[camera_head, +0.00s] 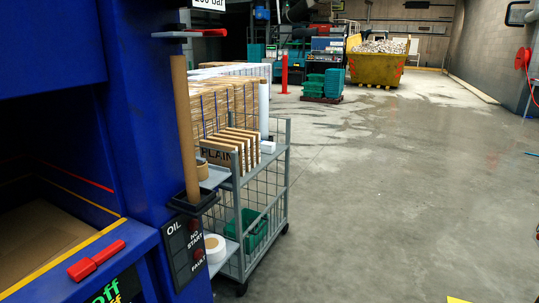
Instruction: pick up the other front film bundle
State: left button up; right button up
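I cannot make out a film bundle for certain in the head view. Neither of my grippers is in view. A wheeled grey wire-sided trolley (288,160) stands right of the blue machine. It carries flat brown cardboard pieces (235,145), a tape roll (202,169) and a white roll (215,248). A tall white roll (264,108) stands upright behind the cardboard.
The blue machine (140,120) fills the left, with a red handle (96,260) on its front. A yellow skip (377,66) heaped with pale material and stacked green crates (333,82) stand far back. Open concrete floor (400,190) fills the middle and right.

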aim_at(268, 147)
jog(key=i+z, duration=0.4)
jog(key=i, duration=1.15)
jog(key=i+l+u, duration=0.1)
jog(key=i+u, duration=0.15)
jog(key=i, duration=0.3)
jog(key=i+l+u, duration=0.2)
jog(key=i, duration=0.3)
jog(key=i+l+u, duration=0.25)
jog(key=i, duration=0.25)
